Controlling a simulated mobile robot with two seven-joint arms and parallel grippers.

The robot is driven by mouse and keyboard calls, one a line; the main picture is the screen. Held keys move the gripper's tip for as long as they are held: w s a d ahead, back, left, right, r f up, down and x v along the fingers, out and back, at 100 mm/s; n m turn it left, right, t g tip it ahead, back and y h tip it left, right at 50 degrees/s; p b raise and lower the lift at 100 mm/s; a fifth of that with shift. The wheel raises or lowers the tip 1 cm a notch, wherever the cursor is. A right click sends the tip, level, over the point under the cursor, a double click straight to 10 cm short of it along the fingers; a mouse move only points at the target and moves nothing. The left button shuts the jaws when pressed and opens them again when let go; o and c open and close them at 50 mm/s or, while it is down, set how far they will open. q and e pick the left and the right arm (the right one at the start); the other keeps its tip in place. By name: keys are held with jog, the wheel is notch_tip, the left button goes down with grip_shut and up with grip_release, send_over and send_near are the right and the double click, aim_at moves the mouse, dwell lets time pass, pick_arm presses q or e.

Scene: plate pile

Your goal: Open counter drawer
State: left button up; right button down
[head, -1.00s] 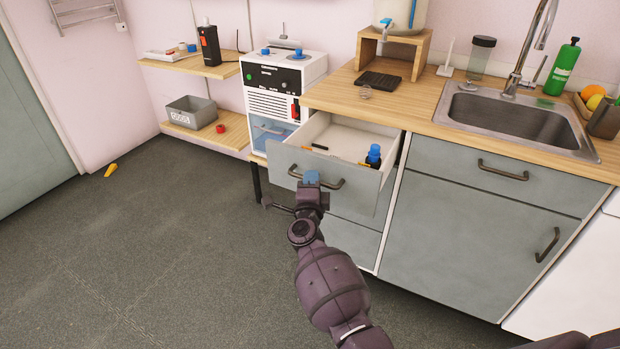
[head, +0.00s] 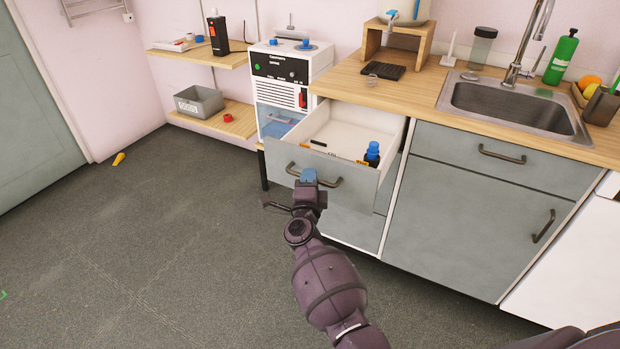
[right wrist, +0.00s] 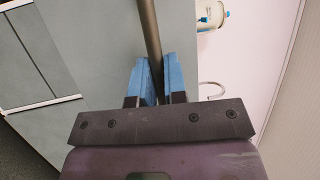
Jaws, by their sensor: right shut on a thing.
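The counter drawer (head: 345,192) under the left end of the worktop is pulled out, with its white inside showing. It has a grey front and a dark bar handle (head: 334,183). My right gripper (head: 309,177) is at the drawer front, its blue fingers shut on the handle. In the right wrist view the handle bar (right wrist: 150,40) runs between the two blue fingertips (right wrist: 160,75). A blue-capped bottle (head: 372,153) and a few small flat items lie in the drawer. My left gripper does not show.
A white machine (head: 290,70) stands left of the drawer. The grey floor (head: 130,240) at left is mostly clear, with a small yellow object (head: 118,159).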

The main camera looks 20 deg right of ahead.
jog(key=c, duration=1.2)
grip_release()
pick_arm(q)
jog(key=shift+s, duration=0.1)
